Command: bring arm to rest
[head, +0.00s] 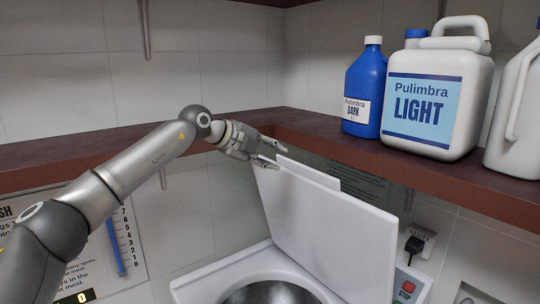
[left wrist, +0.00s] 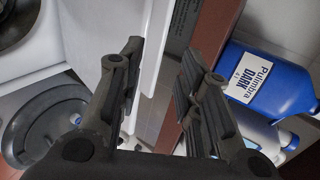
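My left arm reaches in from the left in the head view. Its gripper (head: 277,152) is open and empty, in front of the dark red shelf and just above the upper edge of the raised white lid (head: 335,225). In the left wrist view the two fingers of the left gripper (left wrist: 158,75) stand apart with nothing held between them. The lid's white edge shows behind one finger there. My right gripper is not in view.
The shelf (head: 290,122) runs along the walls and holds a blue bottle (head: 363,85), a white Pulimbra Light jug (head: 437,100) and another white container (head: 515,120). Below the lid is a washer with a round drum (head: 270,292). A plug and socket (head: 418,241) are on the wall.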

